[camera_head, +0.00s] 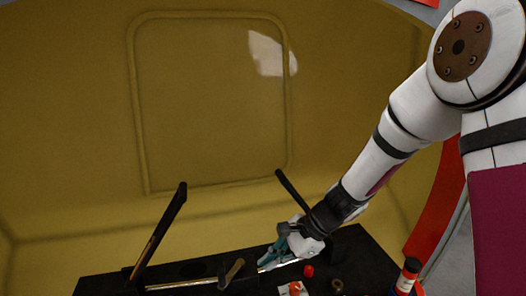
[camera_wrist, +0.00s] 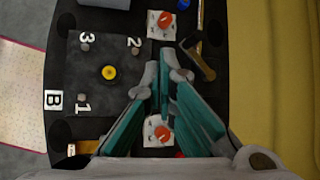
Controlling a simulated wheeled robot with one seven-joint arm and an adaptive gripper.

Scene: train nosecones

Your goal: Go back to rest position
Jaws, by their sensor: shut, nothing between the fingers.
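My gripper (camera_head: 277,250) is at the lower middle of the head view, at the end of my arm reaching in from the right, low over the black work surface (camera_head: 100,287). In the wrist view my gripper (camera_wrist: 160,112) shows its teal fingers closed together with nothing between them. The fingertips appear above the black tray, between two white squares with orange-red knobs. No object is held. Contact with the surface cannot be judged.
A yellow nosecone wall (camera_head: 60,120) stands behind the surface. Two dark posts (camera_head: 160,232) (camera_head: 292,188) rise from it. A hammer-like tool (camera_wrist: 200,60), a knobbed white square (camera_wrist: 162,25) and a numbered panel (camera_wrist: 85,75) lie nearby. A red-capped bottle (camera_head: 408,275) stands right.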

